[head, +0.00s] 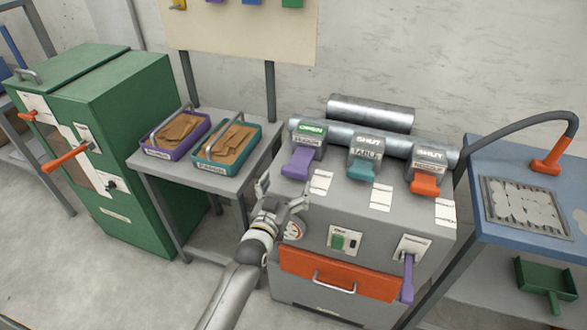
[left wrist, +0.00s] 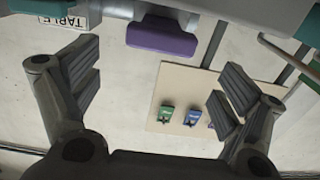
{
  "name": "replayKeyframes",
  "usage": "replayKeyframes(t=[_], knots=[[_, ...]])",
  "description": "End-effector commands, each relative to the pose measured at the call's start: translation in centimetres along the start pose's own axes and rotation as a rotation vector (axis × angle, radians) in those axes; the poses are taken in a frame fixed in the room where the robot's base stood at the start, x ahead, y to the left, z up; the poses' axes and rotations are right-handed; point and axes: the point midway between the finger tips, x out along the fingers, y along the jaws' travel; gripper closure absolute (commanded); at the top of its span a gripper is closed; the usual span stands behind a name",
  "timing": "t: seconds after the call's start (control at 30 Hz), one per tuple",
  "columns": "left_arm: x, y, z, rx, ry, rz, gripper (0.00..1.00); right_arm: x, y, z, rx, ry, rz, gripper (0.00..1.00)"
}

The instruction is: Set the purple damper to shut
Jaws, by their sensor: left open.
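The purple damper (head: 298,163) is on the top left of the grey machine, with a green OPEN sign (head: 312,130) above its handle. Its purple handle also shows at the top of the left wrist view (left wrist: 160,38). My left gripper (head: 282,194) is open and empty in front of the machine's upper left edge, below the purple handle in the head view and apart from it. In the left wrist view its spread fingers (left wrist: 158,88) stand either side, with nothing between them. My right gripper is not in view.
Beside it are a teal damper (head: 362,166) and an orange damper (head: 425,183), both with SHUT signs. A purple lever (head: 408,278) and an orange drawer (head: 330,277) are on the machine's front. Trays (head: 223,160) stand left; a blue table (head: 500,160) stands right.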

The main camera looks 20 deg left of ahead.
Motion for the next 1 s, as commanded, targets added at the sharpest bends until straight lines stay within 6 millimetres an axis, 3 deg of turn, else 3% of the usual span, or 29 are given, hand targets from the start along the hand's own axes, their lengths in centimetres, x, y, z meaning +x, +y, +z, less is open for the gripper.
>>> replayKeyframes(t=[0.1,0.33,0.5,0.83,1.0], knots=[[2.4,0.0,0.0,0.000,0.000,0.000,0.07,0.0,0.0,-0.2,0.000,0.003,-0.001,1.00],[5.5,0.0,0.0,-0.001,-0.001,0.001,0.07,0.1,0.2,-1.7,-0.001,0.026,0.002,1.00],[6.5,0.0,0.0,0.000,-0.001,0.001,0.07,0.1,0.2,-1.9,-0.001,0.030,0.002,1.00],[6.7,0.0,0.1,0.000,-0.002,0.001,0.07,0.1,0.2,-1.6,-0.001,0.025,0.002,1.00],[6.6,0.0,0.1,0.000,-0.002,0.001,0.29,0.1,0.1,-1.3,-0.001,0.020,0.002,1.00]])
